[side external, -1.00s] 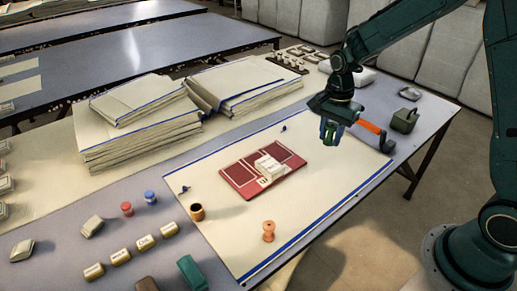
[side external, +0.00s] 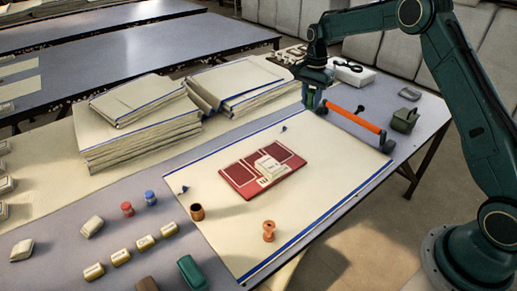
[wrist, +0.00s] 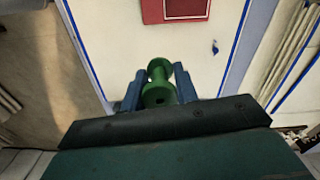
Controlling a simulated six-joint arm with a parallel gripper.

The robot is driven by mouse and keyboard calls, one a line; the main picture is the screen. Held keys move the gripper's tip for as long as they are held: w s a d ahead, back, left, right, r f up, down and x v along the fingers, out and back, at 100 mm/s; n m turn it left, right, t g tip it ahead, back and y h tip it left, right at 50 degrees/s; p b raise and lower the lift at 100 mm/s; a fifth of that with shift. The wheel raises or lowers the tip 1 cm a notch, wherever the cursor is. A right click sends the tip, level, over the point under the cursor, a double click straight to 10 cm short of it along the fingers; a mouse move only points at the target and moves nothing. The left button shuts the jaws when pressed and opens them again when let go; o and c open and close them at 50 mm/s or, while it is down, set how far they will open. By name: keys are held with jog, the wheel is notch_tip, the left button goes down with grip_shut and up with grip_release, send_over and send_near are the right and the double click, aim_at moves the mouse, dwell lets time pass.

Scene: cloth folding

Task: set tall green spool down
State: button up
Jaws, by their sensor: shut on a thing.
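My gripper (side external: 314,104) is at the back edge of the table, just beyond the cream cloth's far side. In the wrist view, its two blue fingers (wrist: 158,88) are shut on a green spool (wrist: 158,95), one finger on either side. In the side view the spool is mostly hidden in the fingers. Whether its base touches the table, I cannot tell.
An orange-handled roller (side external: 355,118) lies just right of my gripper. A white box (side external: 352,73) with a black item is behind it. A red patterned panel (side external: 240,177) with a pale block lies on the cloth (side external: 330,170). Folded cloth stacks (side external: 140,135) stand left.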

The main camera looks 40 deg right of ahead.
send_over(307, 139)
jog(key=s+a, duration=0.1)
jog(key=a, duration=0.1)
jog(key=shift+w+d+f, duration=0.15)
jog(key=shift+w+d, duration=0.1)
jog(key=shift+d, duration=0.25)
jog(key=shift+w+d+f, duration=0.15)
jog(key=shift+w+d, duration=0.05)
jog(key=shift+d, duration=0.25)
jog(key=shift+f, duration=0.1)
notch_tip(307, 139, down, 20)
jog(key=shift+r, duration=0.1)
dwell(0.5)
jog(key=o, duration=1)
jog(key=shift+c, duration=0.2)
